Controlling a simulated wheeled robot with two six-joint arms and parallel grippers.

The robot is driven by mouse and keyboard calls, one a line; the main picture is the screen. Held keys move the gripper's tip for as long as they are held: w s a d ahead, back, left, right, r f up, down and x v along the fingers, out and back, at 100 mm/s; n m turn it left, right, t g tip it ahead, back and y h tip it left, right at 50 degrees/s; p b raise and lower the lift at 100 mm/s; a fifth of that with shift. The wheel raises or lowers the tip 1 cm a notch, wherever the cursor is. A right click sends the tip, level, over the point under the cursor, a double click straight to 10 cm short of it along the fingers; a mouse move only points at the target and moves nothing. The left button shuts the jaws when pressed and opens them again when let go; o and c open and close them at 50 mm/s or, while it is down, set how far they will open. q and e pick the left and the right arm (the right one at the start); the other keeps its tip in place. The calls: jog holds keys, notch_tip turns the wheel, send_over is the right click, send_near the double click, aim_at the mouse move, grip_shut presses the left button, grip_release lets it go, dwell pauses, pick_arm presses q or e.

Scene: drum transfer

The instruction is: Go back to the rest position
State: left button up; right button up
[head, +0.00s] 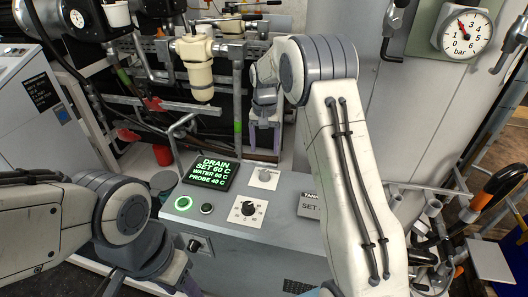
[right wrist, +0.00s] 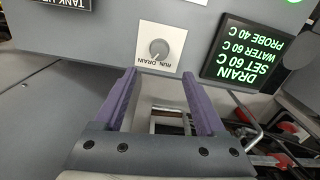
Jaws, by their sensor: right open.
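My right gripper (head: 264,145) hangs above the back edge of the grey control panel (head: 235,225) in the head view. In the right wrist view its two purple fingers (right wrist: 158,75) stand apart with nothing between them. The run/drain knob (right wrist: 158,48) lies just beyond the fingertips in that view, and it also shows in the head view (head: 265,175). My left arm comes in at the lower left. Only a small purple part of the left gripper (head: 190,285) shows near the bottom edge, and its fingertips are hidden.
A black display (head: 210,172) reads drain, set 60 C, water 60 C, probe 40 C. A green-ringed button (head: 183,203) and a dial (head: 247,209) sit on the panel. Pipes and a cream filter housing (head: 198,70) stand behind. A pressure gauge (head: 466,33) hangs at the upper right.

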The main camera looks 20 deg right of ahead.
dwell(0.3)
jog(key=s+a+r+n, duration=0.3)
jog(key=s+a, duration=0.5)
jog(key=s, duration=0.1)
jog(key=s+a+r+n, duration=0.4)
jog(key=s+a, duration=0.4)
jog(key=a, duration=0.1)
jog(key=s+a+f+n+y, duration=0.1)
jog(key=s+n, duration=0.4)
jog(key=s, duration=1.5)
jog(key=shift+f+n, duration=0.3)
jog(key=shift+n, duration=0.1)
jog(key=shift+w, duration=0.1)
